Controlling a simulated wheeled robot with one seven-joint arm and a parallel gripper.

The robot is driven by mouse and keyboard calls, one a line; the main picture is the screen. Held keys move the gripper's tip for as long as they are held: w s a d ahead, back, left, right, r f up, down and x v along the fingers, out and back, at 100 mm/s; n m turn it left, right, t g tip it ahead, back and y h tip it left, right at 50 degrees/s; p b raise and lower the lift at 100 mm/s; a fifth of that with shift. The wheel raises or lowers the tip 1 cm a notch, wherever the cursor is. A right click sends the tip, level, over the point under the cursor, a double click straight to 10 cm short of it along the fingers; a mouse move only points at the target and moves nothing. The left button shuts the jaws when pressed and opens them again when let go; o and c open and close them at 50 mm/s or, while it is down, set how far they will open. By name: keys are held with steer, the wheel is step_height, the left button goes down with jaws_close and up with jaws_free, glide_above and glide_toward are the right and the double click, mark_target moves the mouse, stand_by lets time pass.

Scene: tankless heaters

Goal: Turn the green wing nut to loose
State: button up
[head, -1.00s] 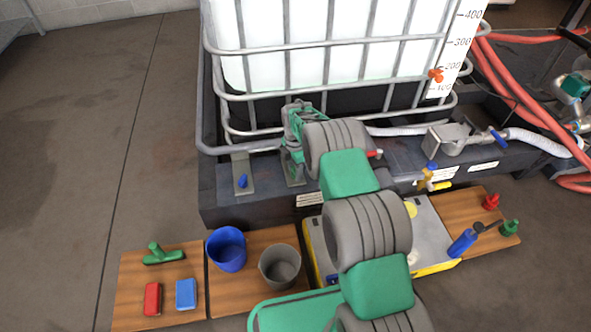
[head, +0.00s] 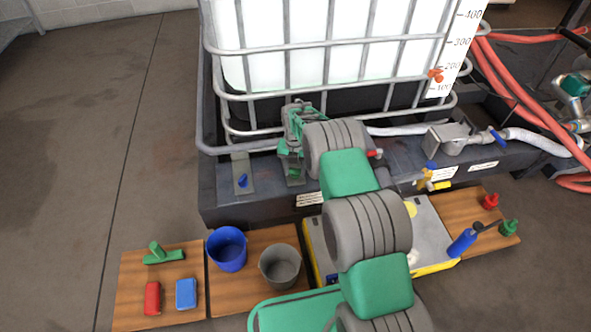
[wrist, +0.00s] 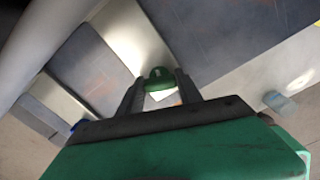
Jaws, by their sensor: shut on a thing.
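The green wing nut (wrist: 159,79) shows in the wrist view between the tips of my gripper (wrist: 160,88), which is shut on it. The wing nut sits in front of a pale metal plate, and part of it is hidden by the fingers. In the head view my gripper (head: 291,150) is at the front of the dark base under the white tank.
A blue wing nut (head: 242,181) is on a plate (head: 240,166) to the left. A red-handled valve (head: 375,154) and a yellow one (head: 437,185) are to the right. Wooden boards hold a blue bucket (head: 227,249), a grey bucket (head: 279,267) and small tools. The floor at left is clear.

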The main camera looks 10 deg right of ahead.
mark_target(295, 169)
steer(key=shift+n, duration=0.7)
steer(key=o, duration=1.4)
step_height(295, 169, up, 8)
steer(key=p, duration=0.3)
